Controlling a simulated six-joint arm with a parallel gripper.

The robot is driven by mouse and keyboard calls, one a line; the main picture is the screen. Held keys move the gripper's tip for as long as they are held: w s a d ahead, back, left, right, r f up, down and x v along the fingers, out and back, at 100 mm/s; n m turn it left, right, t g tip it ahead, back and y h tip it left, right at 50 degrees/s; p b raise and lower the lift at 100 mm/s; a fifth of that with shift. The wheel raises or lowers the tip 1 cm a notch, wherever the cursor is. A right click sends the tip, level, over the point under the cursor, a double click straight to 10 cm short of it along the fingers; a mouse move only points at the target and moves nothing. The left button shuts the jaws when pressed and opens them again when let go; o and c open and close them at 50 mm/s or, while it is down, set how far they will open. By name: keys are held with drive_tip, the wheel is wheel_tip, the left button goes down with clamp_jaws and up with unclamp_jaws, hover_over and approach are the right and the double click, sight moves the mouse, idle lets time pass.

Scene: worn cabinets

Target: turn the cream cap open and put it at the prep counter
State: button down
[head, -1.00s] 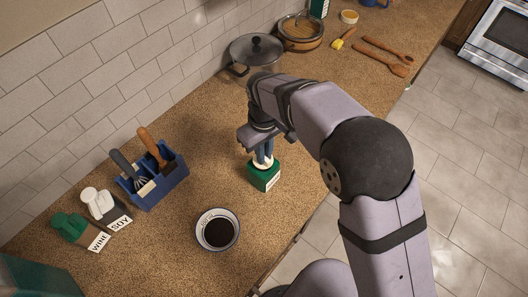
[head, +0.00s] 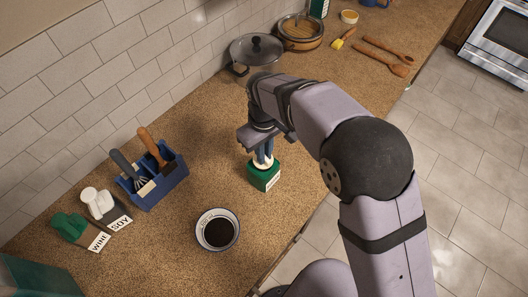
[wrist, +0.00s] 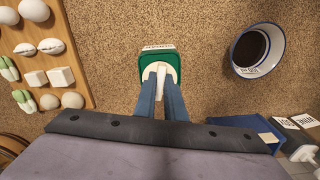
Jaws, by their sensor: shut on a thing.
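A green container (head: 263,178) with a pale label stands upright on the counter, under my gripper (head: 263,160). In the wrist view its green top edge and shoulder (wrist: 171,59) show around a round cream cap (wrist: 148,70). My gripper (wrist: 161,82) points down from above, its two blue fingers shut on the cap. The fingers hide part of the cap, and I cannot tell whether it is loose.
A bowl of dark liquid (head: 217,230) stands front left of the container. A blue utensil caddy (head: 152,180) and tilted WINE and SOY bottles (head: 108,208) are at left. A lidded pot (head: 256,52) stands behind. A board with several pale items (wrist: 45,50) shows in the wrist view.

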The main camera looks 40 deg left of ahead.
drive_tip(key=shift+r+p, duration=1.5)
drive_tip(key=shift+r, duration=1)
drive_tip(key=w+d+f+m+b, duration=0.35)
drive_tip(key=w+d, duration=0.35)
drive_tip(key=d, duration=0.3)
drive_tip(key=w+d+f+m+b, duration=0.2)
drive_tip(key=w+d+f+m, duration=0.15)
drive_tip(key=w+d, duration=0.45)
drive_tip(key=d+f+m+b, duration=0.2)
drive_tip(key=d+m, duration=0.2)
drive_tip(key=d, duration=0.9)
drive_tip(key=d+f+m+b, duration=0.2)
drive_tip(key=d+f+m, duration=0.1)
drive_tip(key=d, duration=0.9)
drive_tip(key=shift+s+d+f+m, duration=0.25)
drive_tip(key=shift+d+f+m, duration=0.1)
drive_tip(key=shift+m, duration=0.45)
drive_tip(key=shift+a, duration=0.1)
